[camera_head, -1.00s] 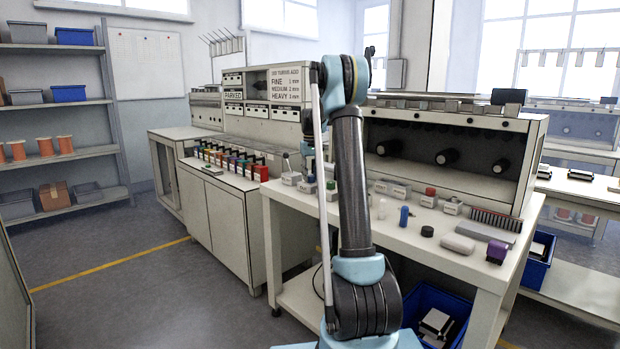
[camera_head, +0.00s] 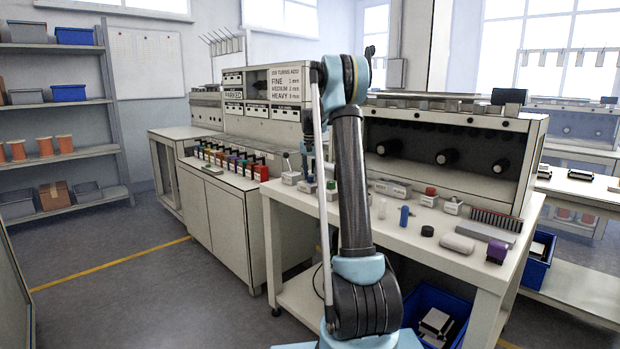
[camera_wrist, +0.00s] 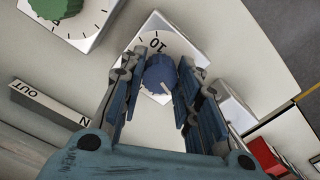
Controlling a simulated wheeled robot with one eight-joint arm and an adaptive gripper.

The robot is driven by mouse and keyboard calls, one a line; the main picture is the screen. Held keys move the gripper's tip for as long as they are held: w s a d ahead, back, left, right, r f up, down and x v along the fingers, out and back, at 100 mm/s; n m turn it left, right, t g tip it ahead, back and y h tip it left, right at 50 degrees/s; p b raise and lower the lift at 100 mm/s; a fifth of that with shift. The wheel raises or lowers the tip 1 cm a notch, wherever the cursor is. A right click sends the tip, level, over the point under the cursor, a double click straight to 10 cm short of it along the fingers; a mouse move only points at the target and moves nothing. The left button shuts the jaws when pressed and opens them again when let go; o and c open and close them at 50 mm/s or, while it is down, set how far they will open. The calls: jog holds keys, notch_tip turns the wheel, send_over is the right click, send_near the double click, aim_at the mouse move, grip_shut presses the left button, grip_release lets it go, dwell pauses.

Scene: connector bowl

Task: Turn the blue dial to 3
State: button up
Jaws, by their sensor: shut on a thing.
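The blue dial (camera_wrist: 160,74) sits on a white box with a printed scale (camera_wrist: 160,38); a "10" shows above the dial in the wrist view. A pale pointer mark is on the dial's lower right part, and the fingers and palm hide much of the scale. My gripper (camera_wrist: 160,82) is around the dial with one finger on each side, shut on it.
A green dial (camera_wrist: 55,6) on its own white box is at the upper left of the wrist view. An IN/OUT plate (camera_wrist: 48,103) lies at left, and a red block (camera_wrist: 264,153) is at lower right. The workbench (camera_head: 440,255) also holds several small parts.

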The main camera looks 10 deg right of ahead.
aim_at(311, 176)
jog(key=shift+m, duration=1.6)
jog(key=o, duration=1.1)
jog(key=shift+r, duration=0.1)
notch_tip(311, 176, up, 12)
jog(key=shift+f, duration=0.15)
